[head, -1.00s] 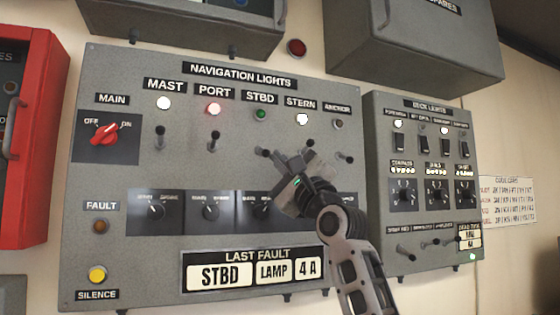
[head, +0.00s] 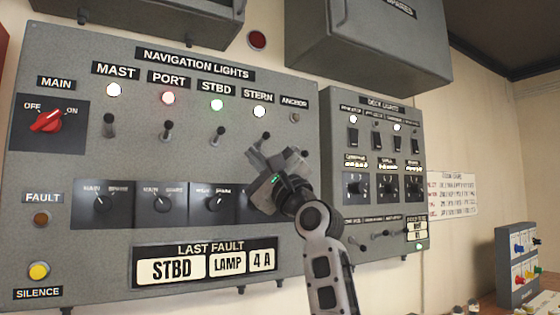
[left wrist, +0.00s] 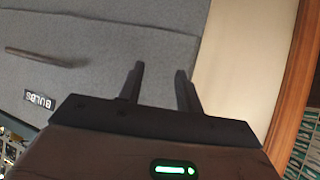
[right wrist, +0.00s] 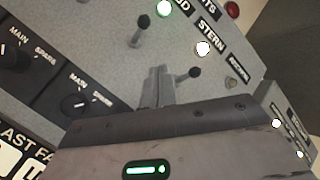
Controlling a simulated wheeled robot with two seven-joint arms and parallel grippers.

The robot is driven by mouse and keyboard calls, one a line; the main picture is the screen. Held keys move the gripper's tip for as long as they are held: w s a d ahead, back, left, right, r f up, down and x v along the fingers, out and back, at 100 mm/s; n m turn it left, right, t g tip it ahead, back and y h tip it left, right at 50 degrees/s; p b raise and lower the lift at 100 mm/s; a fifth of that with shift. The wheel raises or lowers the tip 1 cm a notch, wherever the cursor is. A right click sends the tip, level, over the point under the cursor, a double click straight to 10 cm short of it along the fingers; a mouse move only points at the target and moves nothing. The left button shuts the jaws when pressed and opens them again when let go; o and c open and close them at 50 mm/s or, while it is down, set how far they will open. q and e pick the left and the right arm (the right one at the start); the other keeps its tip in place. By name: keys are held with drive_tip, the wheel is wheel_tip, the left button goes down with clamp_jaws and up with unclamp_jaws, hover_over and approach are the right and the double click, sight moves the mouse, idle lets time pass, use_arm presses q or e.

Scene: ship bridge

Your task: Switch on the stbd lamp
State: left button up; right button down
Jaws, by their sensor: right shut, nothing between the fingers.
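The navigation lights panel (head: 150,235) fills the left of the head view. My right gripper (head: 272,163) is shut and empty, in front of the panel below the STERN toggle (head: 263,138), right of the STBD toggle. In the right wrist view the fingers stand apart from the STBD toggle (right wrist: 141,25). My left gripper (left wrist: 159,82) is open and empty.
The MAST (head: 114,90), PORT (head: 168,97) and STERN (head: 259,112) lamps are lit. The MAIN switch (head: 47,121) is at left. The last-fault display (head: 205,262) reads STBD LAMP 4 A. The deck lights panel (head: 340,215) and an overhead box (head: 365,50) are at right.

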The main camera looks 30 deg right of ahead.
use_arm(q)
drive_tip(key=shift+d+f+b, duration=0.1)
drive_tip(key=shift+d+b, duration=0.1)
drive_tip(key=shift+b, duration=0.55)
use_arm(e)
drive_tip(key=s+d, duration=0.1)
drive_tip(key=s, duration=0.8)
drive_tip(key=shift+d+f, duration=0.25)
drive_tip(key=shift+d, duration=0.15)
